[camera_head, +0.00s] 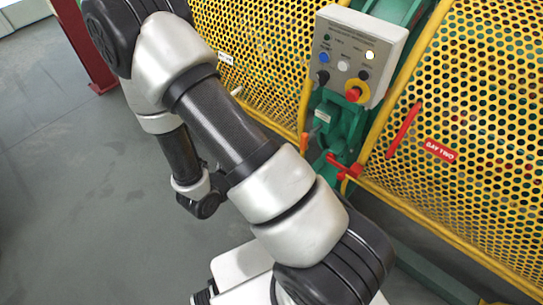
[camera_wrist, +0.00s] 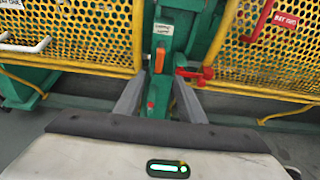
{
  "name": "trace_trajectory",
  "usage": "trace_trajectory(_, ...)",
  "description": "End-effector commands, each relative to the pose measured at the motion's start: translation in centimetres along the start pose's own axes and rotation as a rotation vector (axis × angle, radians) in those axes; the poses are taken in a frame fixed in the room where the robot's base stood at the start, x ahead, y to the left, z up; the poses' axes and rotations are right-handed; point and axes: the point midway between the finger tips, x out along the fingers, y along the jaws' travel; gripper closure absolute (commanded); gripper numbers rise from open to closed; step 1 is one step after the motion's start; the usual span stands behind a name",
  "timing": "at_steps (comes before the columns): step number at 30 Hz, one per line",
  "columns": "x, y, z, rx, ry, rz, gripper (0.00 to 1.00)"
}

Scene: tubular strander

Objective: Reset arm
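My arm (camera_head: 220,125) rises from the lower right of the head view to a black elbow at the upper left, then folds down to a dark wrist joint. My gripper is hidden behind the arm in that view. In the wrist view my gripper (camera_wrist: 160,78) shows two grey fingers spread apart with nothing held between them. Beyond them is a green post (camera_wrist: 172,45) with an orange lever (camera_wrist: 160,60) and a red lever (camera_wrist: 195,74). I cannot tell the exact distance from the fingers to the post.
A grey control box (camera_head: 357,48) with buttons, a lit lamp and a red knob on yellow stands between yellow perforated guards (camera_head: 465,110). A red handle (camera_head: 404,130) is on the right guard. A red post (camera_head: 88,50) stands at upper left. Grey floor (camera_head: 70,180) at left is clear.

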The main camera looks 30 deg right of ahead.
Motion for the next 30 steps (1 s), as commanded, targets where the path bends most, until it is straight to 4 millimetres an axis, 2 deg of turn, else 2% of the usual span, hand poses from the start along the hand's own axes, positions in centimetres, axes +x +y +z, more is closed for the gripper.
trace_trajectory(16, -0.2, 0.0, 0.0, 0.000, 0.000, -0.001, 0.64)
trace_trajectory(19, -0.3, -0.1, 0.7, 0.026, 0.000, -0.017, 0.64)
trace_trajectory(23, -0.8, -0.9, 3.9, 0.163, 0.006, -0.101, 0.64)
trace_trajectory(27, -2.3, -3.3, 8.7, 0.431, 0.046, -0.263, 0.64)
trace_trajectory(30, -3.9, -5.2, 11.1, 0.639, 0.104, -0.379, 0.64)
